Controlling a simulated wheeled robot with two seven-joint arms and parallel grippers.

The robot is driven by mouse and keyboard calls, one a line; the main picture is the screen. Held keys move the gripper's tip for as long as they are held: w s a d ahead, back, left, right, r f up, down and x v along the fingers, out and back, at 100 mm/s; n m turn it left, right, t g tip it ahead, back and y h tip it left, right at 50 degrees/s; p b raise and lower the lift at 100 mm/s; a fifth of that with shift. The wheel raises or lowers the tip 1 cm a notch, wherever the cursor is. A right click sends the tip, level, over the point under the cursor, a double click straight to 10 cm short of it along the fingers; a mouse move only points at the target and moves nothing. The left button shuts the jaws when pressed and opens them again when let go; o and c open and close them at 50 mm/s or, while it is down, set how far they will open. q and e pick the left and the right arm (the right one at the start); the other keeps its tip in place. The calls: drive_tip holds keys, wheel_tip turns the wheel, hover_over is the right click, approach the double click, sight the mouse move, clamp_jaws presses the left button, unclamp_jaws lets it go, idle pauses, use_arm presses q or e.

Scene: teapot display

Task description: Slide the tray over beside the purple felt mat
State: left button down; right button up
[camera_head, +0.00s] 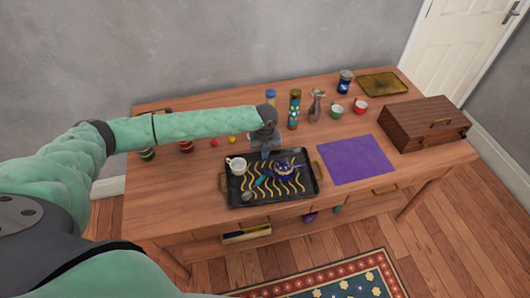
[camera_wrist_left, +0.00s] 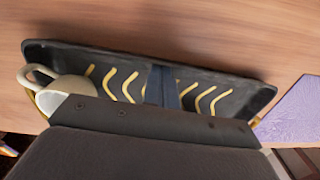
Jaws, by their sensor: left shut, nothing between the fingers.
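The black tray (camera_head: 306,182) with yellow wavy lines and brass side handles lies near the table's front edge. It carries a white cup (camera_head: 236,165), a dark blue and gold teapot (camera_head: 285,168) and small items. The purple felt mat (camera_head: 356,160) lies flat just right of the tray, with a narrow gap. My left gripper (camera_head: 265,154) is shut and empty at the tray's back edge; contact is unclear.
A wooden box (camera_head: 424,124) stands right of the mat. A brass tray (camera_head: 383,84) lies at the back right.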

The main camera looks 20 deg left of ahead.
use_arm(q)
drive_tip(key=shift+w+a, duration=0.25)
drive_tip(key=shift+w, duration=0.25)
drive_tip(key=shift+w+a, duration=0.25)
drive_tip(key=shift+w, duration=0.35)
use_arm(e)
drive_tip(key=shift+w+r, duration=0.25)
drive_tip(key=shift+r, duration=0.05)
